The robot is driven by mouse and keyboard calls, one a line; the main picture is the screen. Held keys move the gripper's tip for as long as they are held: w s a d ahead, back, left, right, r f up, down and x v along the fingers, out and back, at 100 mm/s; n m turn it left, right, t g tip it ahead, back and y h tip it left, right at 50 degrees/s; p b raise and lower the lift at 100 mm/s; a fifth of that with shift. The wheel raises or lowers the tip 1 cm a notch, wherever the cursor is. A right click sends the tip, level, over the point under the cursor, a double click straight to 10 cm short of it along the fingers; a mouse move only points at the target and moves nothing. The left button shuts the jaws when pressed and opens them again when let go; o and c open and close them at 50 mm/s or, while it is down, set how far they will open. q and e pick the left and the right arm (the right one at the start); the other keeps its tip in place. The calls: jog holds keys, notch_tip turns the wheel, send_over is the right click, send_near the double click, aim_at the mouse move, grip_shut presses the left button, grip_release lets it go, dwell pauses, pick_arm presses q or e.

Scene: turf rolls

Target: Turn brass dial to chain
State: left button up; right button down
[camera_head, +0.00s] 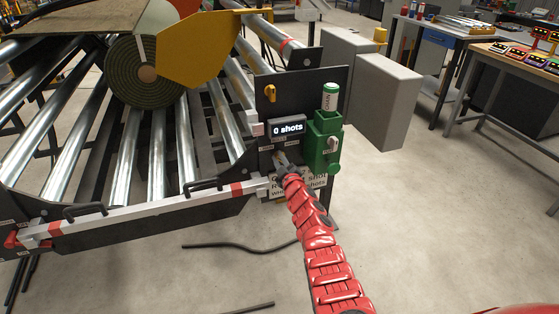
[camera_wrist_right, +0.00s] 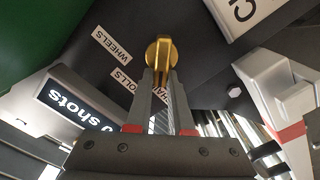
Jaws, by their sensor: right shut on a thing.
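The brass dial (camera_wrist_right: 162,52) sits on the dark panel in the right wrist view, with a rounded head and a narrow ridge. My right gripper (camera_wrist_right: 162,78) is shut on it, one finger on each side. Labels beside it read WHEELS (camera_wrist_right: 111,45) and ROLLS (camera_wrist_right: 123,79). A third label, partly hidden by the fingers, shows letters that fit CHAIN. Which label the dial points to I cannot tell. In the head view my right gripper (camera_head: 281,160) is at the panel below the counter, and the dial is hidden there. My left gripper is not in view.
A display (camera_head: 287,128) reads 0 shots. Right of it is a green holder (camera_head: 322,143) with a green-and-white can (camera_head: 330,97). Steel rollers and a turf roll (camera_head: 146,95) lie left.

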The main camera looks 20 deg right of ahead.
jog(key=shift+n, duration=0.3)
jog(key=c, duration=0.8)
grip_release()
jog(key=shift+s+p, duration=0.5)
jog(key=shift+p, duration=0.05)
jog(key=s+p, duration=0.5)
jog(key=s, duration=1.1)
jog(key=shift+s+d, duration=0.25)
